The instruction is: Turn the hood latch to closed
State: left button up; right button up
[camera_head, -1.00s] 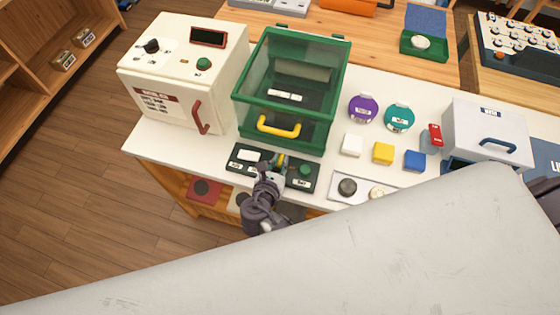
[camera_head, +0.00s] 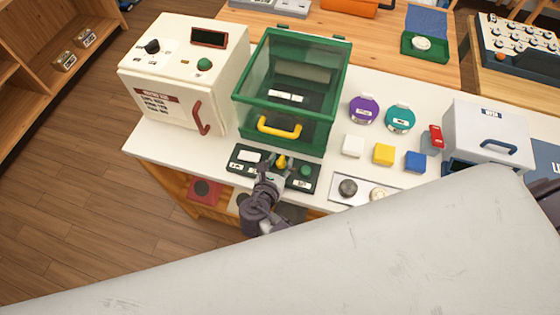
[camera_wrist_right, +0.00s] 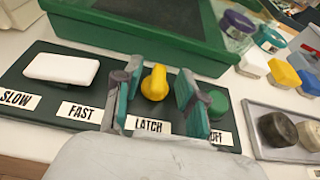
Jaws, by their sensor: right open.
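The yellow latch knob (camera_head: 281,162) stands on a dark green control panel (camera_head: 235,165) in front of the green-framed glass hood (camera_head: 330,100). In the right wrist view the knob (camera_wrist_right: 155,84) is above a "LATCH" label (camera_wrist_right: 148,125), its narrow end pointing away towards the hood. My right gripper (camera_wrist_right: 158,98) is open, with one finger on each side of the knob and visible gaps between. In the head view the right gripper (camera_head: 270,168) is at the panel's near side. The hood's lid looks lowered, with a yellow handle (camera_head: 279,127) on its front. My left gripper is not seen.
A white slider key (camera_wrist_right: 62,68) with SLOW and FAST labels is left of the knob, and a green button (camera_wrist_right: 218,104) is close right. A cream box (camera_head: 180,80) stands left of the hood. Coloured blocks (camera_head: 383,154) and a knob plate (camera_head: 340,199) lie right.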

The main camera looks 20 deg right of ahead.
jog(key=v, duration=1.2)
jog(key=s+d+f+m+g+y+b, duration=0.15)
jog(key=s+f, duration=0.25)
jog(key=f, duration=0.6)
jog(key=s+d+f+m+g+y+b, duration=0.1)
jog(key=s+d+f+m+g+y, duration=0.15)
jog(key=f, duration=0.65)
jog(key=s+d+f+m+g+y+b, duration=0.1)
jog(key=s+f+m+g, duration=0.3)
jog(key=f, duration=0.6)
jog(key=s+d+f+m+g+y+b, duration=0.1)
jog(key=s+d+f+m+b, duration=0.1)
jog(key=s+d+f+m, duration=0.4)
jog(key=s+d+f+m+g+y+b, duration=0.1)
jog(key=s+d+f+m, duration=0.5)
jog(key=s+f+m, duration=0.3)
jog(key=s+m, duration=0.3)
jog(key=shift+f+m+y+b, duration=0.15)
jog(key=shift+m+y+b, duration=0.15)
jog(key=shift+y+b, duration=0.1)
